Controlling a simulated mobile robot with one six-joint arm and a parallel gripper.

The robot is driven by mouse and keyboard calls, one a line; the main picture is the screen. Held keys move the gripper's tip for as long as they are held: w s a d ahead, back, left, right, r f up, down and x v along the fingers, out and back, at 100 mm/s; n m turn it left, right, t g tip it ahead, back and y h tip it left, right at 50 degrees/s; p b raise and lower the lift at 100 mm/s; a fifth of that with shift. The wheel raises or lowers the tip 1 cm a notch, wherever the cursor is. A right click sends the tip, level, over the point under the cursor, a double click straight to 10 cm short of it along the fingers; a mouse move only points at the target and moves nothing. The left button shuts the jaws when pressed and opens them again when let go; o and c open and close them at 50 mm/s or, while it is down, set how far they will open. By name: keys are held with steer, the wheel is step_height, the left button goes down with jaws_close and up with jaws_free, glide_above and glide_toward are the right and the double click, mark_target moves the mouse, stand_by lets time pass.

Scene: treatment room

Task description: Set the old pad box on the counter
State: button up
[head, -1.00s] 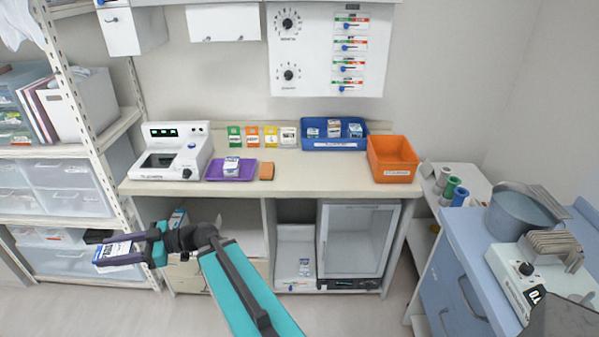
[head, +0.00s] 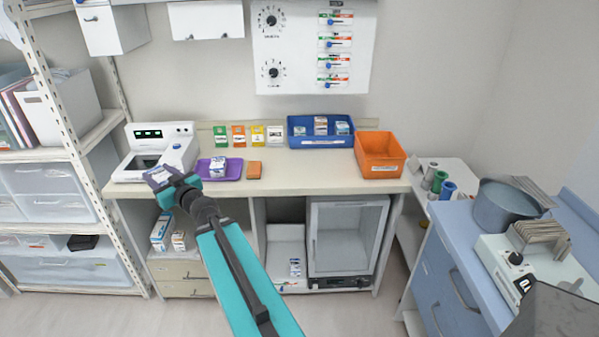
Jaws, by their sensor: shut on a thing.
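My gripper (head: 166,182) is shut on a small white box with dark print (head: 158,175), which I take to be the old pad box; its label is too small to read. In the picture the box overlaps the counter's (head: 300,172) front left part, just in front of the white machine. I cannot tell whether it touches the countertop. My gripper hides part of the box.
A white machine (head: 180,147) stands at the counter's left. Beside it are a purple tray (head: 232,177) holding a small box (head: 218,164) and an orange-brown block (head: 254,170). A blue bin (head: 320,142) and an orange bin (head: 380,155) stand further right. The middle front of the counter is clear.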

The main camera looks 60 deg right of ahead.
steer(key=s+d+f+m+g+h+b, duration=0.2)
steer(key=s+d, duration=0.5)
steer(key=d, duration=0.5)
steer(key=s+d+f+m+g+h+b, duration=0.3)
steer(key=s+d, duration=0.5)
steer(key=d, duration=0.4)
steer(key=s+d+f+m+g+h+b, duration=0.2)
steer(key=s+d+f+h, duration=0.4)
steer(key=d, duration=0.7)
steer(key=s+m+h+b, duration=0.1)
steer(key=s+m, duration=0.1)
steer(key=shift+s+m+h, duration=0.2)
steer(key=shift+m+h, duration=0.1)
steer(key=shift+d, duration=0.2)
steer(key=shift+w+d+f+p, duration=0.25)
steer(key=shift+w+d+p, duration=0.6)
steer(key=shift+d, duration=1.65)
steer(key=shift+w+d+f+p, duration=0.2)
steer(key=shift+w+d+p, duration=0.65)
steer(key=shift+d, duration=1.7)
steer(key=shift+w+d+f+p, duration=0.25)
steer(key=shift+w+d+p, duration=0.6)
steer(key=shift+d, duration=1.65)
steer(key=shift+s+p, duration=0.3)
steer(key=shift+f, duration=0.15)
